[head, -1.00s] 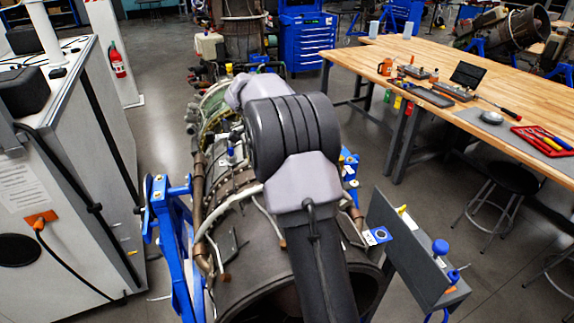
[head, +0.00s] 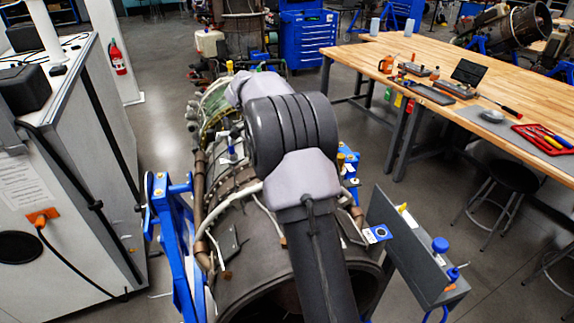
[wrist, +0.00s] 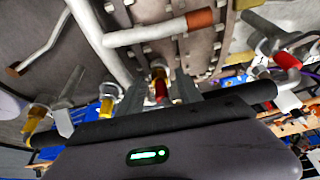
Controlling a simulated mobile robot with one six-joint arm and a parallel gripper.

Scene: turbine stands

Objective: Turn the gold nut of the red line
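In the wrist view, a gold nut (wrist: 158,72) sits on a fitting with a red line (wrist: 161,91) below it, under the grey engine casing. My gripper (wrist: 159,92) has two grey fingers, apart, one on each side of this red fitting. I cannot tell whether the fingers touch it. A yellow fitting (wrist: 107,106) is to the left, and another gold-yellow fitting (wrist: 36,119) is farther left. A second red piece (wrist: 287,60) is on a pipe fitting at the right. In the head view my arm hides my gripper and the nut.
The turbine engine (head: 245,265) lies in a blue stand (head: 180,235). A white cabinet (head: 70,190) stands at the left and a wooden workbench (head: 440,65) at the right. A grey panel (head: 405,240) with blue knobs is beside the engine. White pipes (wrist: 150,33) cross above the fingers.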

